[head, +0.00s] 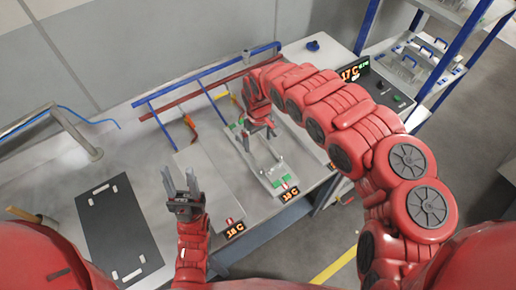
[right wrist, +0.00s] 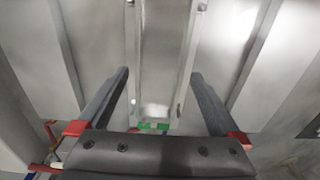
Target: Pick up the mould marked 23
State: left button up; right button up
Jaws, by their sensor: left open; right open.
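No number 23 is legible in either view, so I cannot tell which piece is the marked mould. Grey metal pieces with blue handles (head: 408,62) stand on the rack at the upper right. My right gripper (head: 260,140) is open above a metal station plate (head: 268,174) with green blocks. In the right wrist view its spread fingers (right wrist: 157,100) are over bare metal and two upright rails (right wrist: 188,60); nothing is seen held. My left gripper (head: 180,188) is open and empty, fingers pointing up, left of the stations.
The bench (head: 150,190) carries a dark board (head: 118,228) at left and a second metal plate (head: 205,180). Temperature displays (head: 235,230) sit at its front edge. Blue and red rails (head: 205,75) run behind the plates. A blue-posted rack (head: 455,60) stands at right.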

aim_at(258, 150)
notch_tip(258, 150, down, 3)
jog(key=shift+a+r+p, duration=0.1)
jog(key=shift+r+p, duration=0.05)
jog(key=shift+p, duration=0.4)
jog(key=shift+f, duration=0.6)
grip_shut()
